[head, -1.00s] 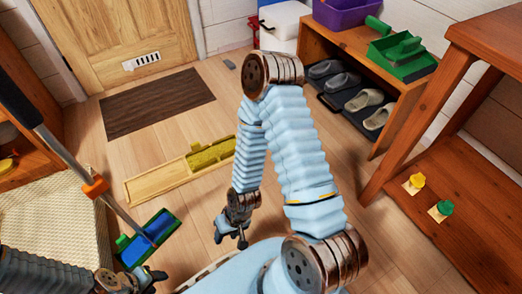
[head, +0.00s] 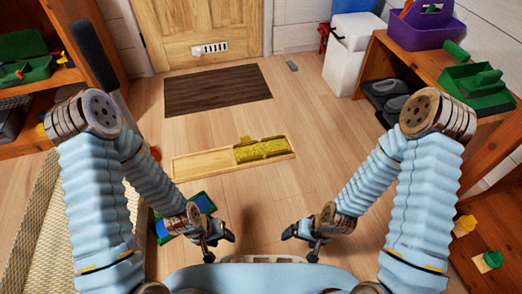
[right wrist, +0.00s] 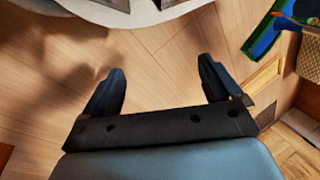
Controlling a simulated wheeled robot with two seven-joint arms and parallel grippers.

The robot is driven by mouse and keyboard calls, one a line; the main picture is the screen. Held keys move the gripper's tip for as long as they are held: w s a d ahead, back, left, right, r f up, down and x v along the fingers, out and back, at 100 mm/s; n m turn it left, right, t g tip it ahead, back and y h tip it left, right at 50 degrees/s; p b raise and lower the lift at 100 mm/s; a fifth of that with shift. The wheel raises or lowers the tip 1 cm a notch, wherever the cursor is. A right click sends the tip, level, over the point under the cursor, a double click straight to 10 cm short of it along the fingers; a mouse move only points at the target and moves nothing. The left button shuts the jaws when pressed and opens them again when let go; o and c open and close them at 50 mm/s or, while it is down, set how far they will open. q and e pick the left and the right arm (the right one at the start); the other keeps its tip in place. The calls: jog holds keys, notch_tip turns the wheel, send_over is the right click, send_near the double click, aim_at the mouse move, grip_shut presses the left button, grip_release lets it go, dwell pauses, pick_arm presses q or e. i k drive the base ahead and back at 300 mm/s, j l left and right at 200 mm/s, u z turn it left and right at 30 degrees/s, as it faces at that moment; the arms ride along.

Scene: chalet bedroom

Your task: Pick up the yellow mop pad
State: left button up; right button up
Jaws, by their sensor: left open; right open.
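The yellow mop pad (head: 262,149) lies in the right part of a long, shallow wooden tray (head: 203,163) on the floor, in the middle of the head view. My left gripper (head: 222,242) is open and empty, nearer to me than the tray and low over the floor. My right gripper (head: 300,241) is also open and empty, to the right and nearer to me than the pad. Its two spread fingers (right wrist: 160,85) show in the right wrist view with only floor between them. The yellow pad is not clearly seen in that view.
A dark doormat (head: 217,88), white bin (head: 350,55) and wooden shelf (head: 385,50) stand beyond. Floor around the tray is clear.

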aim_at(246, 152)
jog(key=i+l+z, duration=0.2)
jog(key=z, duration=0.15)
jog(key=i+z, duration=0.1)
jog(key=i, duration=1.15)
